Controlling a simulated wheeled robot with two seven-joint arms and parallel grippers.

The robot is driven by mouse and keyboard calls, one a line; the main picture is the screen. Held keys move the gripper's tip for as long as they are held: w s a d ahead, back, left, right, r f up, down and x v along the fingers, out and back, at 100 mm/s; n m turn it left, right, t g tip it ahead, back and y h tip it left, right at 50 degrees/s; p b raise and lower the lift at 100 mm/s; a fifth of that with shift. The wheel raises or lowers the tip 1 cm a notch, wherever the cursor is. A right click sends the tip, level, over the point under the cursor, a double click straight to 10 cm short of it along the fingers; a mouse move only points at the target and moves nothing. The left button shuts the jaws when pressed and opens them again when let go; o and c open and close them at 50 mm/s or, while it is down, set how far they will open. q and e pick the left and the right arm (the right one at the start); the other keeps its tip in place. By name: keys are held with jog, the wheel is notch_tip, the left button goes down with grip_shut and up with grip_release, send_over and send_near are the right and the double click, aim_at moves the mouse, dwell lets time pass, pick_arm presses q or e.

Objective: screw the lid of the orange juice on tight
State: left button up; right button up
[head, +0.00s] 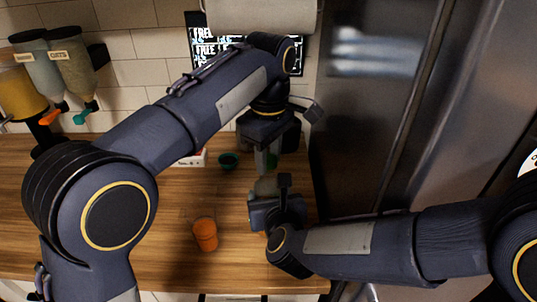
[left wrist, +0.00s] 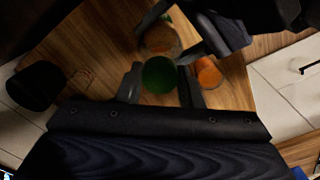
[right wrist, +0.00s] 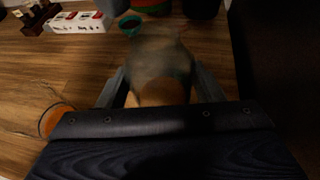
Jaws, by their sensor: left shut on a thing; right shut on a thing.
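The orange juice bottle (right wrist: 160,62), clear with orange juice low inside, stands between the fingers of my right gripper (right wrist: 160,92), which is shut on it. In the head view the bottle (head: 265,186) is partly hidden by my right gripper (head: 271,200). The round green lid (left wrist: 160,75) is between the fingers of my left gripper (left wrist: 160,86), which is shut on it. In the head view my left gripper (head: 268,152) points down above the bottle. The lid looks apart from the bottle's mouth in the left wrist view, but the gap is unclear.
A dark green bowl (head: 228,160) and a white-and-red box (head: 193,158) are farther back. A steel fridge (head: 375,110) rises close on the right.

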pick_arm(q)
jog(key=shift+f, duration=0.15)
jog(key=shift+f, duration=0.75)
jog(key=shift+f, duration=0.95)
dwell(0.4)
jog(key=shift+r, duration=0.45)
jog(key=shift+a+f, duration=0.1)
jog(key=shift+f, duration=0.55)
dwell(1.8)
jog(key=shift+r, duration=0.45)
jog(key=shift+r, duration=0.6)
dwell(0.6)
